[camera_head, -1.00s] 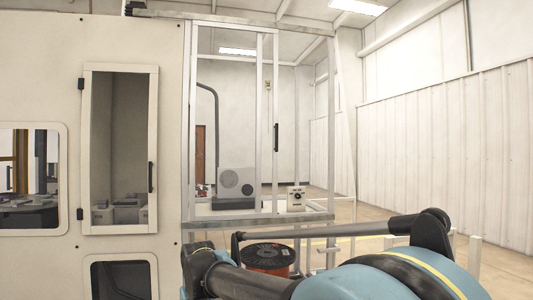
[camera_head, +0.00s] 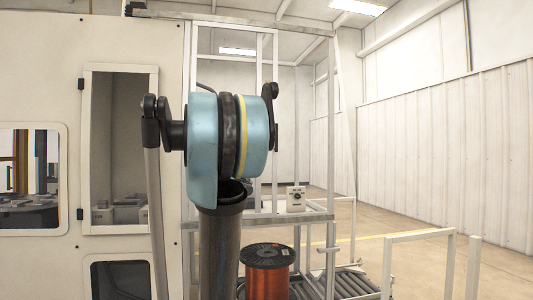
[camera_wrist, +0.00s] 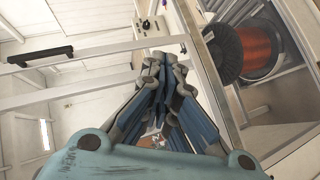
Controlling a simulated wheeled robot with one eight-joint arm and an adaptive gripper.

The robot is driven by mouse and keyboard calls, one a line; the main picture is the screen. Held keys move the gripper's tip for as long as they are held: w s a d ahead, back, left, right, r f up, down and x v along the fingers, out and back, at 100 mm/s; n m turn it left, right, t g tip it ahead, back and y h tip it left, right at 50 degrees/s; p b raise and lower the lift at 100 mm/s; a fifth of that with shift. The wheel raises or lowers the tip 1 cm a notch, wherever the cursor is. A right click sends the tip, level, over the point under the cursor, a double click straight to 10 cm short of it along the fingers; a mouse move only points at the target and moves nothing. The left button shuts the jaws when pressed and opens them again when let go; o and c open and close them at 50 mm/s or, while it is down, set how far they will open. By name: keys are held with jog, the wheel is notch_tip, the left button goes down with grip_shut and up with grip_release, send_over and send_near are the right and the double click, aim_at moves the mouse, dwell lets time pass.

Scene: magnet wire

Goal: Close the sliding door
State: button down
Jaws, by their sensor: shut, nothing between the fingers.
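The sliding door is a clear panel in a pale metal frame (camera_head: 275,60) on the machine's enclosure, in the head view. An open gap lies between its right edge and the right post (camera_head: 331,120). My arm covers its middle and its handle there. In the wrist view the door's black bar handle (camera_wrist: 40,55) shows at upper left, on a pale frame bar. My gripper (camera_wrist: 158,62) is shut and empty in the middle of the wrist view, to the right of the handle and apart from it. It is hidden behind my arm in the head view.
A spool of copper wire (camera_head: 267,275) stands low below the enclosure, beside a roller conveyor (camera_head: 350,284). A small white device (camera_head: 296,198) sits on the ledge in the gap. White rails (camera_head: 420,236) stand at right. A hinged cabinet door (camera_head: 120,85) is at left.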

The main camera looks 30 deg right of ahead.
jog(key=w+d+r+n+t+h, duration=0.1)
jog(key=w+d+r+n+h, duration=0.1)
jog(key=w+d+r, duration=0.35)
jog(key=w+d+r+n+t+h, duration=0.2)
jog(key=w+r, duration=0.5)
jog(key=r, duration=0.1)
jog(key=w+d, duration=0.3)
jog(key=d, duration=0.9)
jog(key=shift+w+d+r, duration=0.15)
jog(key=shift+d, duration=0.2)
